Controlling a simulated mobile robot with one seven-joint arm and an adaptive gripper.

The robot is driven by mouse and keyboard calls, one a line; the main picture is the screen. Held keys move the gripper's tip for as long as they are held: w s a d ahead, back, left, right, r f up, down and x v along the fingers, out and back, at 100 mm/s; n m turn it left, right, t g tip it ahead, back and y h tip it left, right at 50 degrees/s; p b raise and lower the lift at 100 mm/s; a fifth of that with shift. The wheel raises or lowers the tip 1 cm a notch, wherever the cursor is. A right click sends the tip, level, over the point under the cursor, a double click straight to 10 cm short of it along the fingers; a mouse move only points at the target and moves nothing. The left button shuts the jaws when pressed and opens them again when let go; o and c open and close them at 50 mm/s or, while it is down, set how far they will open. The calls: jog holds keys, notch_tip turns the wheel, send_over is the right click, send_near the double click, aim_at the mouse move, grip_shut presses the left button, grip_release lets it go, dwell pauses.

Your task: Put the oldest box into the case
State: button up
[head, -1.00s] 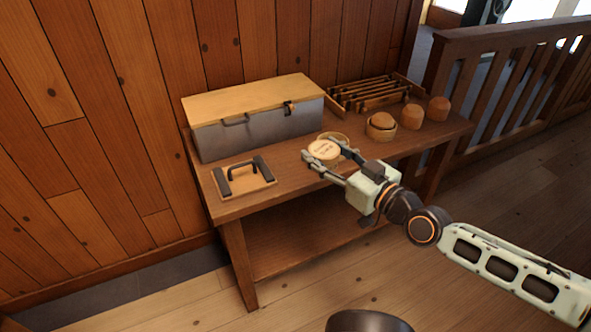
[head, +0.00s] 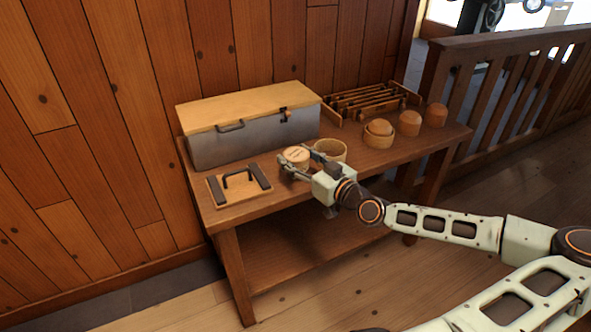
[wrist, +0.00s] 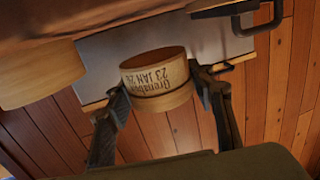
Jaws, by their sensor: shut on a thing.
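My gripper (head: 294,170) is shut on a round, pale wooden box (head: 296,155) with dark writing. In the wrist view the box (wrist: 158,80) sits between the two fingers, and its writing includes "23 JAN 26"; the word above it is hard to read. I cannot tell whether the box is clear of the table. The case (head: 250,142) is grey metal with a pale wooden lid (head: 248,105), which is down. It stands at the back left of the table, behind the held box. No writing is readable on other boxes.
An open round wooden container (head: 330,150) stands right of the held box. A wooden plate with a black handle (head: 222,196) lies in front of the case.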

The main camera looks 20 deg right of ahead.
jog(key=shift+w+f, duration=0.3)
jog(key=shift+f, duration=0.1)
jog(key=shift+f+b, duration=0.65)
jog(key=shift+f, duration=0.9)
jog(key=shift+f, duration=0.2)
jog(key=o, duration=1.1)
jog(key=shift+c, duration=0.2)
